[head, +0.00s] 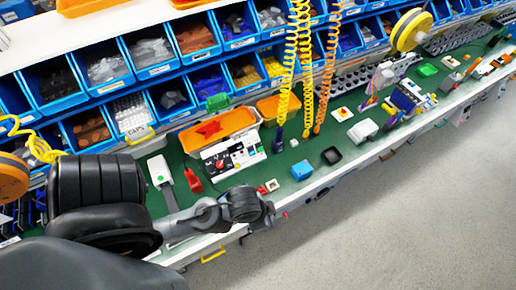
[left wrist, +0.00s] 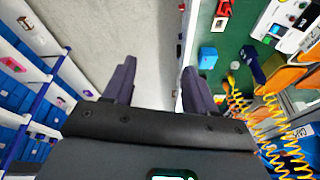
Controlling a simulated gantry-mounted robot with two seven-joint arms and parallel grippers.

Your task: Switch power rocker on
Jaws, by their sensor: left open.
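The white switch box (head: 233,154) sits on the green workbench, with a red rotary knob (head: 221,164) and small dark and coloured controls on its top. Part of the box also shows at the upper right of the left wrist view (left wrist: 290,36). My left gripper (left wrist: 158,84) is open and empty, its two dark fingers apart over the bench's front edge and grey floor, clear of the box. In the head view my left arm reaches in front of the box; its fingers cannot be made out. My right gripper is not in view.
Yellow coiled hoses (head: 309,60) hang behind. Blue bins (head: 154,58) line the back. The floor in front is clear.

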